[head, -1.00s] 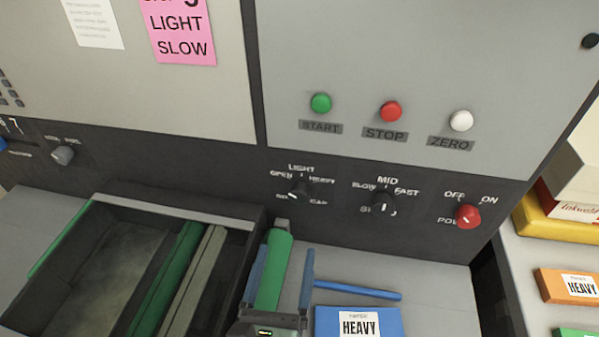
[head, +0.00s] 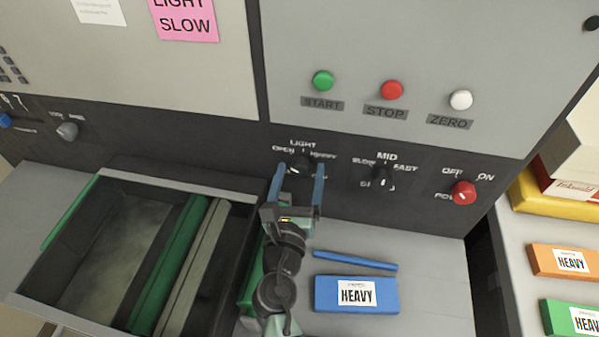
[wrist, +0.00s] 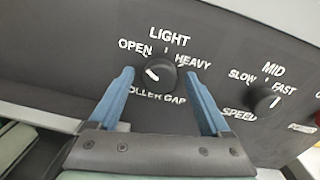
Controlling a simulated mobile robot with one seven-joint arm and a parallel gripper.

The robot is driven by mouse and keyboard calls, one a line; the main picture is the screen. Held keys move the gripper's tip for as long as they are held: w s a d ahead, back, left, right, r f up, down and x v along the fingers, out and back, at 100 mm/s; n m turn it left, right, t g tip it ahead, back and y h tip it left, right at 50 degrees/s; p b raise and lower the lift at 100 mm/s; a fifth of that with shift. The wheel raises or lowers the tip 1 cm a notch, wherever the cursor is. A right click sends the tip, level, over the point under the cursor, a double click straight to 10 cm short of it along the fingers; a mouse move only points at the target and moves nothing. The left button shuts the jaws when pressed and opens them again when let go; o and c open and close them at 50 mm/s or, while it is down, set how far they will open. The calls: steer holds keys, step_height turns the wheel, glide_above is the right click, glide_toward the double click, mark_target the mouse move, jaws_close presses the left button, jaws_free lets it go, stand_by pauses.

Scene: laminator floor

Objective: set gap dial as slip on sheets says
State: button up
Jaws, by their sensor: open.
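The roller gap dial (head: 301,164) is a black knob on the dark panel, marked OPEN, LIGHT and HEAVY. In the wrist view the dial (wrist: 160,74) has its white mark on the left part of its face, toward the OPEN side. My gripper (head: 301,173) is open, its blue fingers on either side of the dial; I cannot tell whether they touch it. It also shows in the wrist view (wrist: 159,80). A blue pack (head: 324,296) on the bench bears a white slip (head: 356,293) reading HEAVY.
The speed dial (head: 382,178) and red power knob (head: 464,193) are to the right. Above are green START (head: 323,81), red STOP (head: 392,90) and white ZERO buttons (head: 461,100). A pink note (head: 185,22) reads LIGHT SLOW. Orange and green HEAVY packs lie at right.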

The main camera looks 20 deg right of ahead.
steer(key=shift+c, duration=0.2)
jaws_close()
stand_by(0.3)
steer(key=shift+m, duration=0.3)
steer(key=m+b, duration=0.3)
steer(key=m, duration=0.2)
steer(key=shift+f+m, duration=0.15)
steer(key=shift+m, duration=0.15)
steer(key=m+b, duration=0.4)
steer(key=m, duration=0.2)
steer(key=shift+f+m, duration=0.1)
steer(key=shift+m, duration=0.2)
steer(key=m+b, duration=0.4)
steer(key=m, duration=0.2)
steer(key=shift+w+m+h, duration=0.1)
steer(key=shift+m+h, duration=0.2)
steer(key=m+b, duration=0.3)
steer(key=m, duration=0.2)
steer(key=shift+b, duration=0.3)
steer(key=shift+r, duration=0.2)
